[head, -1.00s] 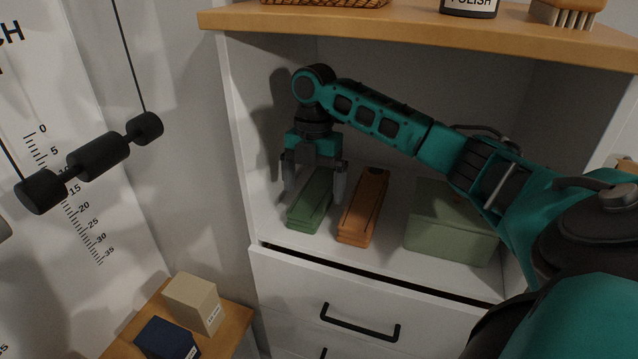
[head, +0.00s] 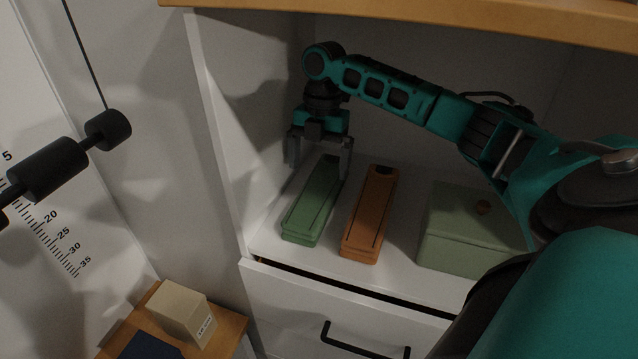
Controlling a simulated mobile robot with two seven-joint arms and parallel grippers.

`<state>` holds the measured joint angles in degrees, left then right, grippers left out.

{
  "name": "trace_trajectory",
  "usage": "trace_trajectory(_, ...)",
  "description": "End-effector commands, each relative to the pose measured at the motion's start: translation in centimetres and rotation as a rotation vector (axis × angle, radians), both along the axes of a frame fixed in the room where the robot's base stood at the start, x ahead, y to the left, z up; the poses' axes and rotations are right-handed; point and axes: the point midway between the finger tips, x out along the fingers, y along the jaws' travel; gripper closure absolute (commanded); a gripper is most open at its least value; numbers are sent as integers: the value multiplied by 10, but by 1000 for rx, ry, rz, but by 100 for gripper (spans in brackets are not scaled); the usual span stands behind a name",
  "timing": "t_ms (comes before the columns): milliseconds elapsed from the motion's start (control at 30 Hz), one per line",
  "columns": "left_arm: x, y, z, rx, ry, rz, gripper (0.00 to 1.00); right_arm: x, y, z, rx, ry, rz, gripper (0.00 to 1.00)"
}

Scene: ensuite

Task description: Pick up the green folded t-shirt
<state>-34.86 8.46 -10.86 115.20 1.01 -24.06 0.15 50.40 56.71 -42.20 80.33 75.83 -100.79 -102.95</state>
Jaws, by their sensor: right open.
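The green folded t-shirt (head: 312,203) lies as a long, narrow folded bundle on the white shelf (head: 275,237), at the left of the items there. My right gripper (head: 318,165) is open and points down over the far end of the green bundle. One finger is at each side of that end, and it appears empty. I cannot tell whether the fingers touch the cloth. My left gripper is not in view.
An orange folded bundle (head: 370,215) lies close to the right of the green one. A green lidded box (head: 465,235) stands further right. The cabinet's left wall (head: 222,130) is close to the gripper, and a wooden top (head: 420,22) overhangs the shelf.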

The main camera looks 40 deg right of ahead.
Motion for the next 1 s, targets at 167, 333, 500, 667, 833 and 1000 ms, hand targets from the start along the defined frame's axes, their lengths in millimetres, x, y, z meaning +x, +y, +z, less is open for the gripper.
trace_trajectory(167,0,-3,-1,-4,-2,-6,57,-1,2,-17,0,0,0,0)
trace_trajectory(333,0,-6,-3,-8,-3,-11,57,-7,5,-35,-1,3,-1,0)
trace_trajectory(500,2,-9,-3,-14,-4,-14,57,-12,9,-60,-1,1,-1,0)
trace_trajectory(667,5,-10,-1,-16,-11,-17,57,-12,10,-69,-1,0,-1,0)
trace_trajectory(833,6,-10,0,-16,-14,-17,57,-12,10,-69,0,-1,0,0)
trace_trajectory(1000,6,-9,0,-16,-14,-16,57,-12,10,-68,0,-1,0,13)
